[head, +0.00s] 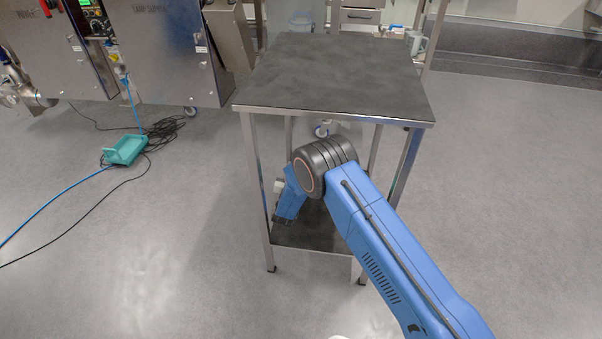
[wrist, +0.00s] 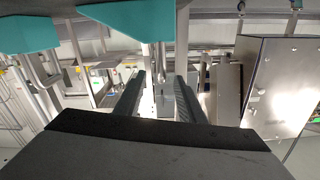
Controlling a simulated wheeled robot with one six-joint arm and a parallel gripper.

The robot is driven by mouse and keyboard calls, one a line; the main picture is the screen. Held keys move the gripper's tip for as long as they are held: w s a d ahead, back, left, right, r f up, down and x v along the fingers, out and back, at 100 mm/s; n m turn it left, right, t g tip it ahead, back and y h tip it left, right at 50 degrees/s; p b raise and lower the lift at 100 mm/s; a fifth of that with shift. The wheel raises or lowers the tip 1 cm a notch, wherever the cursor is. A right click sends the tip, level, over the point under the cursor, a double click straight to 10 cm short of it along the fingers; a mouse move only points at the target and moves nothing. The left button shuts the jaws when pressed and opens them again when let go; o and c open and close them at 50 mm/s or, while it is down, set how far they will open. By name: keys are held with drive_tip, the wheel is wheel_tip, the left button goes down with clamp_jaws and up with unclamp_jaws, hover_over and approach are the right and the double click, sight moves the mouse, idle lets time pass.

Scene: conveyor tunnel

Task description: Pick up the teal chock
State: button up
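The teal chock (head: 125,150) lies on the grey floor at the left of the head view, among black cables and next to a blue hose. It has a flat base with a raised part at its left end. My gripper (wrist: 164,88) shows in the wrist view with its two dark fingers apart and nothing between them.
A steel table (head: 335,75) with a dark, bare top stands in the middle, with a lower shelf (head: 305,236). Steel machine cabinets (head: 165,50) stand at the back left. Black cables (head: 165,130) and a blue hose (head: 60,195) cross the floor. The front-left floor is otherwise clear.

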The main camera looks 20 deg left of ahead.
drive_tip(key=shift+x, duration=2.9)
drive_tip(key=shift+a+r, duration=0.1)
clamp_jaws()
